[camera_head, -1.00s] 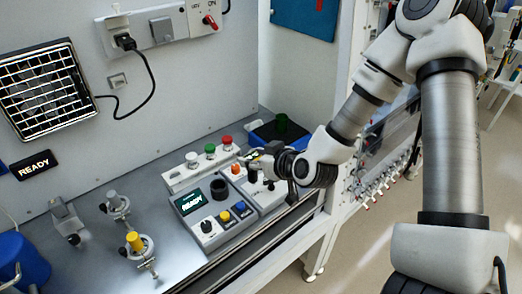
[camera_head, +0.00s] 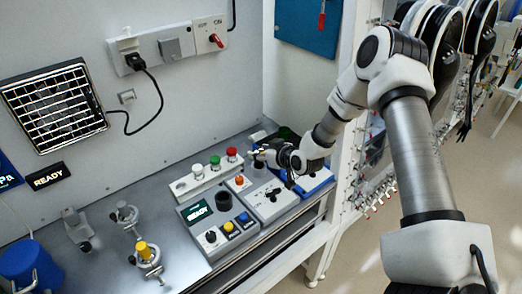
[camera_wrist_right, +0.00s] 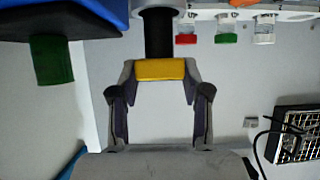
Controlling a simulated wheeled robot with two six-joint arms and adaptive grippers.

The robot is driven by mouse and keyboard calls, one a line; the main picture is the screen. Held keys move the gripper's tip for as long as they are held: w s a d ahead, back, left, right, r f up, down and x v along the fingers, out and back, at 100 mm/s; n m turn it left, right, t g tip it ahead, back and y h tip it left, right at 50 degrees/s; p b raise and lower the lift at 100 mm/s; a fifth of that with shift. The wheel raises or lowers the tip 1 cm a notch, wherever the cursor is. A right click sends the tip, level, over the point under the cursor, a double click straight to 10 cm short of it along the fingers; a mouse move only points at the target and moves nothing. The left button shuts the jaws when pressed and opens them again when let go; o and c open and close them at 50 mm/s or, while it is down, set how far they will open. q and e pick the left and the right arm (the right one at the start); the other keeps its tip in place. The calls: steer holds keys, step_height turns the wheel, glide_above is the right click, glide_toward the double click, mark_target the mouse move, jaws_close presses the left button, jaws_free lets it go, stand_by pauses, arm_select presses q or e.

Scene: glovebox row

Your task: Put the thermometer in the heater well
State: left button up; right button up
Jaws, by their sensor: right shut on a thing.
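My right gripper (camera_head: 262,153) is above the right back part of the bench, near the red button. In the right wrist view my right gripper (camera_wrist_right: 158,72) is shut on a yellow piece, which I take for the thermometer (camera_wrist_right: 160,70). A black cylinder shows beyond the yellow piece; I cannot tell whether it is part of it. In the head view the held piece is only a small yellow spot. The heater well seems to be the black round socket (camera_head: 223,201) on the grey unit with the READY display, left of and nearer than the gripper. My left gripper is not in view.
A second grey unit (camera_head: 262,207) with an orange knob stands beside the heater unit. A button strip (camera_head: 187,186) runs behind. A blue tray (camera_head: 318,184) lies right.

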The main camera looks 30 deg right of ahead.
steer(key=shift+f, duration=0.15)
steer(key=o, duration=1.2)
steer(key=shift+s, duration=0.1)
steer(key=shift+c, duration=0.2)
